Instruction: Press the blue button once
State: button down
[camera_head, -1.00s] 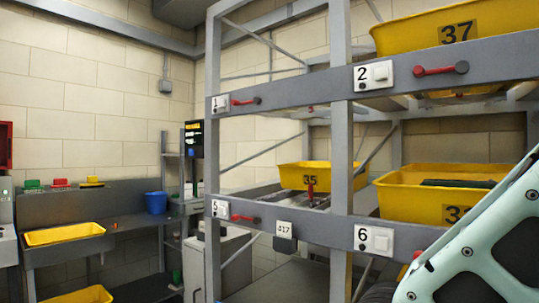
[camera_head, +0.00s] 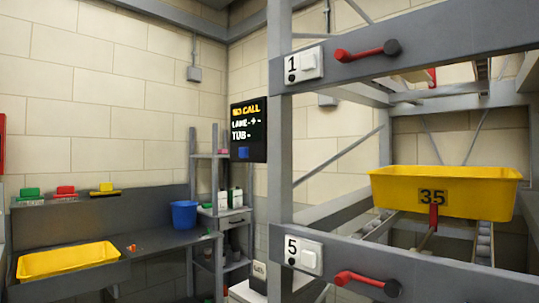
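The panel shows yellow and pale text reading "NO CALL", "LANE" and "TUB". It stands left of the rack's front post, toward the back corner. Whether the blue square is pressed in cannot be told at this size. My gripper is not in view.
A grey rack (camera_head: 280,190) fills the right side, with red levers (camera_head: 366,51) and a yellow tub 35 (camera_head: 445,192). At left is a grey bench with a yellow tray (camera_head: 68,262) and a blue bucket (camera_head: 184,214).

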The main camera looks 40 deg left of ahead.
aim_at(244, 152)
jog(key=i+j, duration=0.1)
jog(key=j, duration=1.3)
jog(key=i+j+z, duration=0.1)
jog(key=j, duration=0.6)
